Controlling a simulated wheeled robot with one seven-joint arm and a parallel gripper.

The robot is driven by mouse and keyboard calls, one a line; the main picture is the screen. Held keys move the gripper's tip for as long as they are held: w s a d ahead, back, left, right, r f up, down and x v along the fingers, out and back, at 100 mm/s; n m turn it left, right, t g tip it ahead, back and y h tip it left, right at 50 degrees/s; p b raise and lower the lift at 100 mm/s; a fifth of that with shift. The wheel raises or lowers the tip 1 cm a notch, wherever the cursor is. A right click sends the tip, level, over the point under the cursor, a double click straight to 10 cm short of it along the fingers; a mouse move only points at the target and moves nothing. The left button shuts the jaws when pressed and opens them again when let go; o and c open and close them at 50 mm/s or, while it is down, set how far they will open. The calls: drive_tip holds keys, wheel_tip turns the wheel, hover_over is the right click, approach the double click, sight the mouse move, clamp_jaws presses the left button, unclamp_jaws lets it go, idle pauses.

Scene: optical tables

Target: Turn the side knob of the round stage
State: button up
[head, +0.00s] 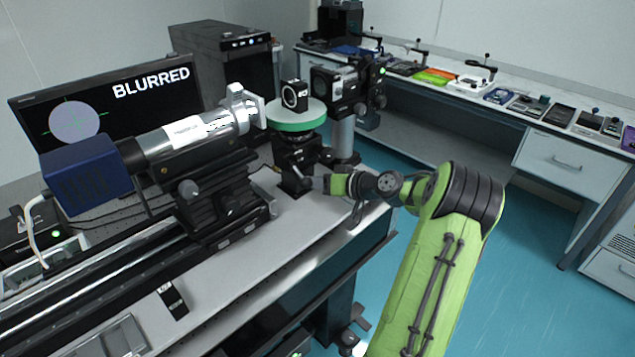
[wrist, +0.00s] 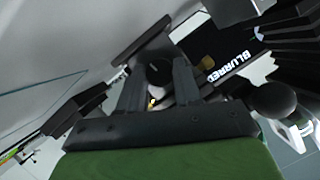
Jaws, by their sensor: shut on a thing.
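The round stage (head: 291,120) has a green-rimmed disc on a black mount near the far right end of the optical table. A small black cube with a round lens stands on top of it. My gripper (head: 300,182) reaches in from the right, low against the stage's black base. In the wrist view, my gripper's two fingers (wrist: 158,88) are shut on a dark round side knob (wrist: 158,72) between their tips. In the head view the knob is mostly hidden by the gripper. The monitor (head: 95,110) reads "BLURRED" beside a pale disc with green cross marks.
A large barrel with a blue camera (head: 88,175) lies on a rail left of the stage. A dark optical unit on a grey post (head: 343,137) stands close behind it. A side bench holds many small items.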

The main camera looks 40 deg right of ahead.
drive_tip(key=shift+m, duration=0.3)
drive_tip(key=shift+c, duration=0.2)
drive_tip(key=o, duration=1)
drive_tip(key=shift+o, duration=0.2)
drive_tip(key=p+v, duration=0.2)
drive_tip(key=v, duration=1.4)
drive_tip(key=shift+f+p, duration=0.2)
drive_tip(key=shift+p, duration=0.2)
drive_tip(key=shift+d, duration=0.2)
